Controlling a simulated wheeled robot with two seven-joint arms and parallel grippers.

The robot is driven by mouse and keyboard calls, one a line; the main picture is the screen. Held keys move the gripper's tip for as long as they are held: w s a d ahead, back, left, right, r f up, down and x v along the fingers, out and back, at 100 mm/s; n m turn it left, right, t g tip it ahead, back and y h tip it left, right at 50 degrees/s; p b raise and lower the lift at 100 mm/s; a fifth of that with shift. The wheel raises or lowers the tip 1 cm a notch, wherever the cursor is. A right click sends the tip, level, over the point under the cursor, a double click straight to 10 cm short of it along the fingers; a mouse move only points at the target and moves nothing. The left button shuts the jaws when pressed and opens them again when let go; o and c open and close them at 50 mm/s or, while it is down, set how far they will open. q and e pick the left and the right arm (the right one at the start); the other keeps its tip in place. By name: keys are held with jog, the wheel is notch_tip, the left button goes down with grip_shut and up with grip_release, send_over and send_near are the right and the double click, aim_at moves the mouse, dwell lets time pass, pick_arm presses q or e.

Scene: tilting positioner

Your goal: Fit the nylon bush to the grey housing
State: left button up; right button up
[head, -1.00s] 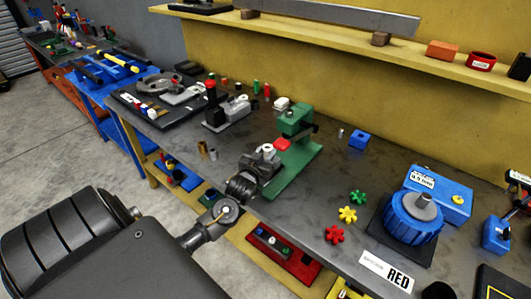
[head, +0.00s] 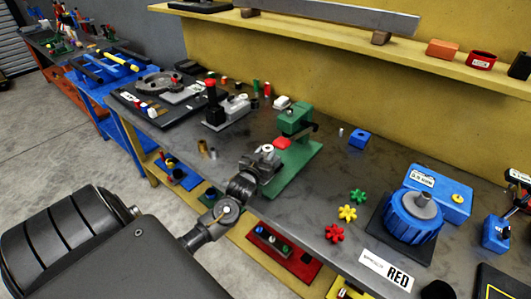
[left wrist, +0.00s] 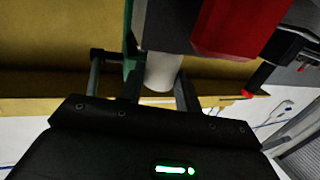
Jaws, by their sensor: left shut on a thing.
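The white nylon bush (left wrist: 160,72) is between the two fingers of my left gripper (left wrist: 158,92) in the left wrist view. Its far end meets or overlaps the grey housing (left wrist: 168,25); I cannot tell whether it is inside it or only against it. In the head view my left gripper (head: 264,160) is at the front of the green positioner (head: 294,120), and a small white round part (head: 267,149) shows at its tip. A red block (left wrist: 235,25) is close beside the housing in the left wrist view. My right gripper is not in view.
A blue block (head: 358,140) stands right of the positioner. Green, yellow and red star knobs (head: 347,213) lie nearer the bench edge. A large blue round unit (head: 411,215) stands at the right. A black fixture board (head: 130,101) lies at the left. A yellow shelf (head: 340,42) runs behind.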

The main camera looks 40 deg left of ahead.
pick_arm(q)
jog(key=shift+f+b, duration=0.65)
jog(key=shift+f, duration=0.5)
jog(key=o, duration=1.1)
jog(key=shift+o, duration=0.2)
jog(key=b+v, duration=0.2)
jog(key=v, duration=0.7)
jog(key=shift+s+d+f, duration=0.1)
jog(key=shift+s+d, duration=0.05)
jog(key=shift+s, duration=0.05)
jog(key=shift+s+d, duration=0.15)
jog(key=shift+s, duration=0.55)
